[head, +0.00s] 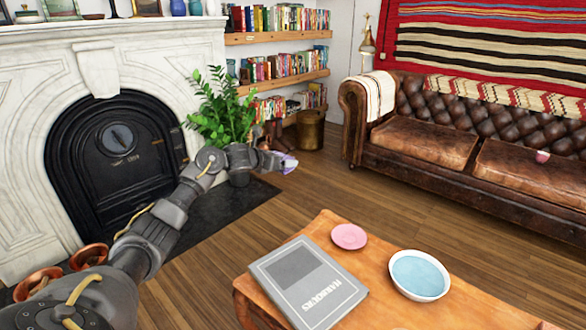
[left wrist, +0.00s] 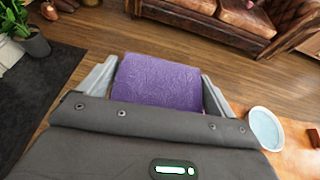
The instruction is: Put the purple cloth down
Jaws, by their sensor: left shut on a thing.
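The purple cloth (left wrist: 158,82) fills the space between the fingers of my left gripper (left wrist: 160,90) in the left wrist view. In the head view the cloth (head: 288,162) is a small pale purple patch at the tip of my left gripper (head: 284,163). The gripper is shut on it and holds it in the air, beyond the table's far left corner. Wooden floor shows behind it. My right gripper does not show in either view.
A wooden table (head: 395,300) carries a grey book (head: 308,284), a pink plate (head: 349,236) and a blue-and-white bowl (head: 419,275). A brown leather sofa (head: 430,145) stands at the back right. A potted plant (head: 222,115) stands by the fireplace. Floor between is clear.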

